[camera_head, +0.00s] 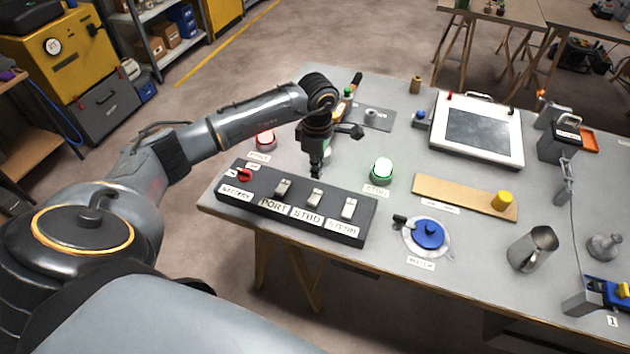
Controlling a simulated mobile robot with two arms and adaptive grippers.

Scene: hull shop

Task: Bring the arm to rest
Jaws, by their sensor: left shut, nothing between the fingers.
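My left arm comes in from the left and reaches over the near left part of the grey table (385,258). My left gripper (316,172) points down, shut and empty, just behind the black switch panel (290,226). I cannot tell how far it is above the tabletop. The panel carries a red switch (244,175) at its left and several light grey levers, with labels in front. My right gripper is not in view.
A framed screen (477,133) lies at the back right. A wooden board (463,195) with a yellow knob, a blue knob (428,233) on a round plate and a metal jug (532,247) stand on the right.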

